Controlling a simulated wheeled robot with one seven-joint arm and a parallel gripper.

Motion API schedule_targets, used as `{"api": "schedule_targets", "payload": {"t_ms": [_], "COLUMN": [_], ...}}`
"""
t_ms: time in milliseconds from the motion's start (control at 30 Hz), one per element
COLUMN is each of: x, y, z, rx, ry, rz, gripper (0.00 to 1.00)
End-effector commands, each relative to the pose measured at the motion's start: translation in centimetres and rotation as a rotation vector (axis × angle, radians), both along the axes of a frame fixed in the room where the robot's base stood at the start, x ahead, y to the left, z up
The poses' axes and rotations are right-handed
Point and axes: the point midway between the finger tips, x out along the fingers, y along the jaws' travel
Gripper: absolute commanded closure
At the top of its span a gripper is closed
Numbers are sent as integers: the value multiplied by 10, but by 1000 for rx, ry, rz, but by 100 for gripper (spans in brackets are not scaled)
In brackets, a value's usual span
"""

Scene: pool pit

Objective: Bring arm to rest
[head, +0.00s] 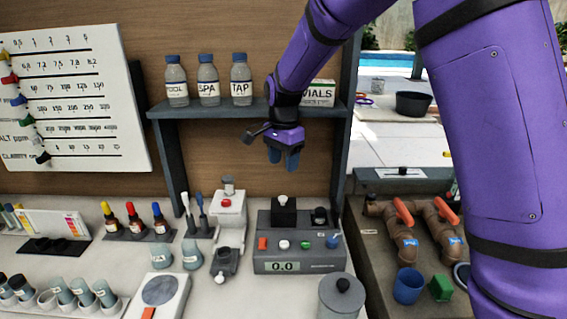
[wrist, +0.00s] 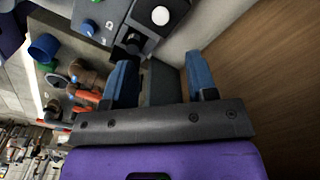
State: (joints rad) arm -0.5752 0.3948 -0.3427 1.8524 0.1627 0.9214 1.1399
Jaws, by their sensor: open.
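My purple arm (head: 330,35) reaches in from the right in the head view and bends down at the wrist.
A shelf (head: 190,110) holds bottles labelled POOL, SPA and TAP (head: 241,80) and a VIALS box (head: 319,93). The bench below carries dropper bottles (head: 134,220), a scale (head: 160,295) and a lidded pot (head: 341,298). Pipes with orange handles (head: 405,213) stand at right.

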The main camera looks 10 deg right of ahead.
Motion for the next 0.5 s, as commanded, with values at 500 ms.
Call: {"api": "schedule_targets", "payload": {"t_ms": [500], "x": [-44], "y": [-45], "z": [59], "rx": [63], "ry": [-64], "rz": [149], "gripper": [48]}}
